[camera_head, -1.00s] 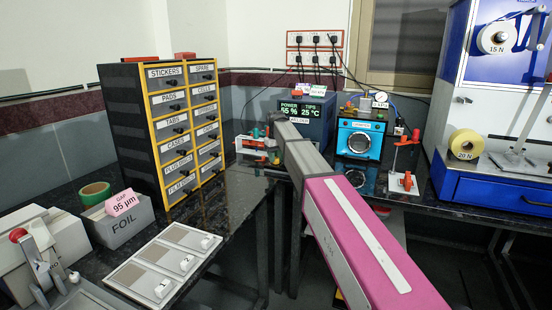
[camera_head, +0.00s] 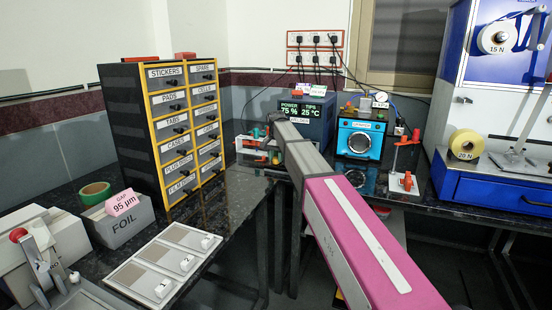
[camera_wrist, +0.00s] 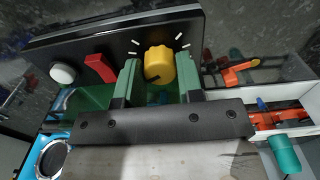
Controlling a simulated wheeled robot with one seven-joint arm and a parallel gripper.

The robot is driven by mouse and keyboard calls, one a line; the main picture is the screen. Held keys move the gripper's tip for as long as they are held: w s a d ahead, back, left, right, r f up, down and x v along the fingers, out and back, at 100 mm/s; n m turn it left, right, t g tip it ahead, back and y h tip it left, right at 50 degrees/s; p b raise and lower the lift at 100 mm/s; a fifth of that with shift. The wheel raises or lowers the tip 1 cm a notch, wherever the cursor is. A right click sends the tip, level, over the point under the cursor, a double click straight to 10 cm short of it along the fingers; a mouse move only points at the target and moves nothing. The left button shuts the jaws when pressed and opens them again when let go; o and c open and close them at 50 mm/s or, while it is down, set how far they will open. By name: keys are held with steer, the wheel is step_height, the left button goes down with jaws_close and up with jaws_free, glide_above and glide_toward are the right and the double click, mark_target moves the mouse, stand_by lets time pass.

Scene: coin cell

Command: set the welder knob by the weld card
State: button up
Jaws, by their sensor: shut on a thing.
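The welder (camera_head: 321,126) is a dark blue box at the back of the bench. Its display (camera_head: 301,108) reads POWER 75 % and TIPS 25 °C. In the wrist view the yellow knob (camera_wrist: 159,66) sits on the black front panel with white tick marks around it. My gripper (camera_wrist: 157,60) is shut on the knob, one green finger on each side. In the head view my arm hides the knob and fingertips. Small cards (camera_head: 317,92) lie on top of the welder; their writing is too small to read.
A red switch (camera_wrist: 100,67) and a white round button (camera_wrist: 62,73) are beside the knob. A blue machine (camera_head: 360,139) stands right of the welder, a labelled drawer cabinet (camera_head: 126,130) to the left. A rack with red and teal tools (camera_head: 259,147) is close by my gripper.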

mark_target(276, 158)
steer(key=shift+m, duration=0.5)
steer(key=o, duration=0.6)
steer(key=shift+o, duration=0.2)
steer(key=shift+r, duration=0.1)
step_height(276, 158, up, 11)
stand_by(0.4)
